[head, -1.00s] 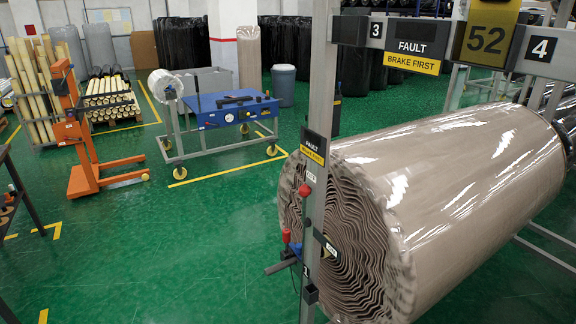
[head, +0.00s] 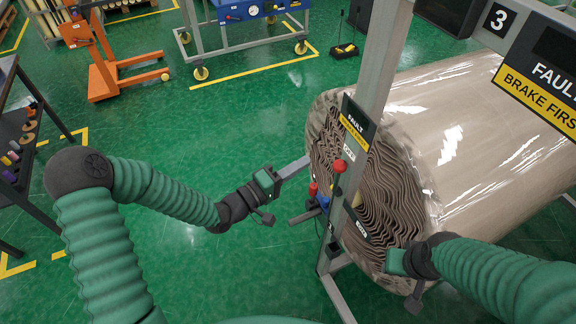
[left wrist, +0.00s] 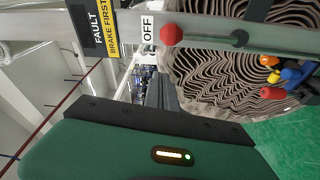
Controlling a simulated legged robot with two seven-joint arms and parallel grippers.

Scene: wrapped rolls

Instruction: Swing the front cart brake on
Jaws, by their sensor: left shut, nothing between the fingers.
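A brake lever with a red knob (head: 340,166) is on the grey upright of the stand, below an OFF label (head: 349,152). In the left wrist view the red knob (left wrist: 171,34) ends a dark lever lying along the upright, beside the OFF label (left wrist: 147,27). Lower down is a fitting with a red knob (head: 313,188) and blue body; its blue part (left wrist: 292,74) shows at the right of the wrist view. My left gripper (head: 304,162) is shut and empty, left of the upright and apart from the knobs. My right gripper (head: 405,283) is low before the roll; its fingers are unclear.
A large wrapped roll (head: 455,120) fills the space behind the upright. A FAULT, BRAKE FIRST sign (head: 357,123) hangs on the upright. An orange lifter (head: 105,70) and blue-topped cart (head: 245,12) stand farther back.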

